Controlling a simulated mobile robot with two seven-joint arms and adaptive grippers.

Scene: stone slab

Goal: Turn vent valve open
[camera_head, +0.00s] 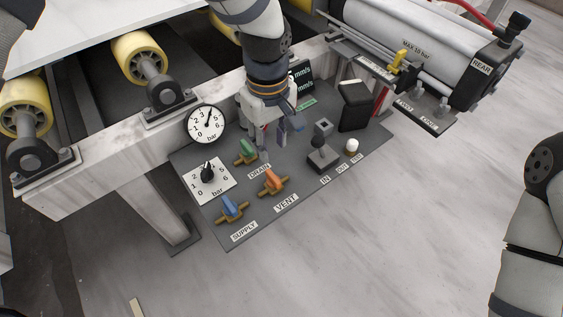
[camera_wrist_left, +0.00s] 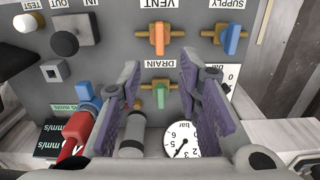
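The vent valve (camera_head: 270,181) has an orange handle on a brass body, above the VENT label on the dark panel. In the left wrist view the vent valve (camera_wrist_left: 160,37) is at top centre, its handle across the brass body. My left gripper (camera_head: 279,143) is over the panel behind the vent valve, pointing down. In the left wrist view its two fingers (camera_wrist_left: 158,75) are spread, with nothing held. The green drain valve (camera_wrist_left: 160,95) appears between them, and the vent valve lies beyond their tips. My right gripper is out of view.
The blue supply valve (camera_head: 230,209) is left of the vent valve. A regulator knob (camera_head: 207,173) and round gauge (camera_head: 205,124) are further left. A dark switch block (camera_head: 322,155) and white button (camera_head: 352,146) are right. Open floor lies in front of the panel.

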